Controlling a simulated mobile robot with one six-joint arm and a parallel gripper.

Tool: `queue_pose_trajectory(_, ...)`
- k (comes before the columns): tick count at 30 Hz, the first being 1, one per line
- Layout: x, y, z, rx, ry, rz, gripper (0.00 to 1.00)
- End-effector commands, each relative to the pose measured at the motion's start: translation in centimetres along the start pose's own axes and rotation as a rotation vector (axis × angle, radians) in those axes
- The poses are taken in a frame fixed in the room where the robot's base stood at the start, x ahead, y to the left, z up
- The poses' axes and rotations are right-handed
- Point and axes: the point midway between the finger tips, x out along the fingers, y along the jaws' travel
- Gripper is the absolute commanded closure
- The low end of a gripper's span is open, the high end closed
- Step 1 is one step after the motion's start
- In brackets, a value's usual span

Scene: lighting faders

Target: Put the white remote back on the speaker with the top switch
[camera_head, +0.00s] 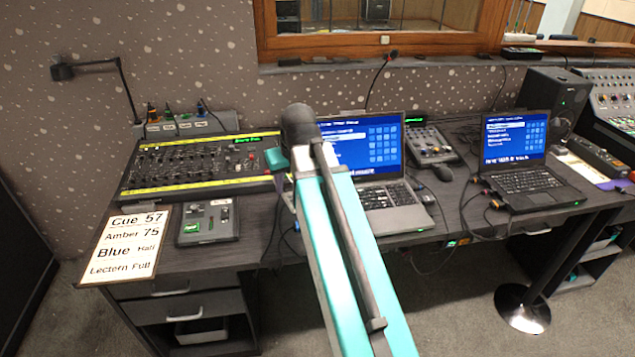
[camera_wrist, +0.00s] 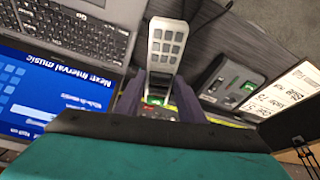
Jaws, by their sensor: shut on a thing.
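In the wrist view, the white remote (camera_wrist: 167,42) with its grid of grey buttons is between the two dark fingers of my gripper (camera_wrist: 161,82). The gripper is shut on its near end, and its far end sticks out past the fingers. A black speaker (camera_head: 556,92) stands at the back right of the desk, behind the right laptop, well to the right of my arm. I cannot make out a switch on its top.
The left laptop (camera_head: 385,205) is partly behind my arm. The right laptop (camera_head: 525,180) stands before the speaker. A fader console (camera_head: 200,160), small switch box (camera_head: 208,222) and cue sheet (camera_head: 125,240) lie left. Cables cross the desk.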

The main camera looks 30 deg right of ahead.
Motion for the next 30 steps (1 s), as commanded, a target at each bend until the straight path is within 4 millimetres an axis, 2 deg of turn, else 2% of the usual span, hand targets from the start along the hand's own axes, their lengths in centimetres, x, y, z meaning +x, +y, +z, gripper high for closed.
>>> queue_pose_trajectory(1, -0.3, -1.6, -0.2, -0.011, 0.003, -0.004, 0.94)
queue_pose_trajectory(9, -1.6, -8.8, -0.6, -0.04, 0.014, -0.018, 0.94)
queue_pose_trajectory(15, -2.4, -12.2, -0.5, -0.051, 0.021, -0.025, 0.94)
queue_pose_trajectory(20, -2.6, -13.2, -0.4, -0.053, 0.022, -0.027, 0.94)
queue_pose_trajectory(30, -2.6, -13.2, -0.4, -0.053, 0.022, -0.027, 0.94)
